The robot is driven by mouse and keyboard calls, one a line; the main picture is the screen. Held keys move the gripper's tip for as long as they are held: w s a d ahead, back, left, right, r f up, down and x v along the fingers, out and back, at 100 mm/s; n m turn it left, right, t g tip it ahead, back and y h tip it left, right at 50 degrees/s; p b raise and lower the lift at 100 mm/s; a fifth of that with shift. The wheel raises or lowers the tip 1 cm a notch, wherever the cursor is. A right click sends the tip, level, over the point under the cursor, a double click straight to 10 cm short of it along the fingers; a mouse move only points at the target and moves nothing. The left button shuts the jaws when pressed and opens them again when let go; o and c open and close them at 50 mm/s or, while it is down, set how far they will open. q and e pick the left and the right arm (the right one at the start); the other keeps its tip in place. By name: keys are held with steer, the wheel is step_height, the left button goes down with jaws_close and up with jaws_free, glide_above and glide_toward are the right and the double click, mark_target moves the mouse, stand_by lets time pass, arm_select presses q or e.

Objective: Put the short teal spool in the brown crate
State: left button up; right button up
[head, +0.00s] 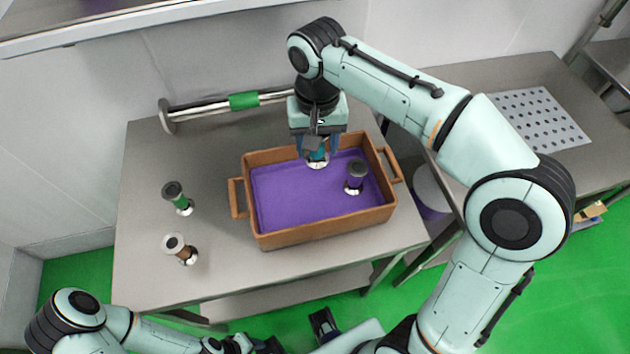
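The teal spool (318,156) is upright inside the brown crate (327,233), near its back wall. Its silver lower flange shows against the purple lining; its top is hidden under my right gripper. I cannot tell whether it rests on the lining or hangs just above it. My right gripper (318,150) points down over the crate, with its blue fingers on either side of the teal spool. Whether the fingers press on it is too small to tell. My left gripper (268,345) is low at the bottom edge, away from the crate and partly cut off.
A purple spool (356,177) stands in the crate to the right. A green spool (178,197) and a brown spool (180,248) are on the steel table (145,280) left of the crate. A bar with a green sleeve (243,101) lies behind. A perforated panel (528,118) is at right.

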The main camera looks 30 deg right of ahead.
step_height(320, 180, down, 13)
steer(key=shift+w+f+b, duration=0.1)
steer(key=shift+w+b, duration=0.05)
steer(key=shift+b, duration=0.85)
steer(key=shift+f+b, duration=0.35)
steer(key=shift+f, duration=0.15)
steer(key=shift+f, duration=0.1)
steer(key=o, duration=1.2)
step_height(320, 180, up, 13)
steer(key=p, duration=0.3)
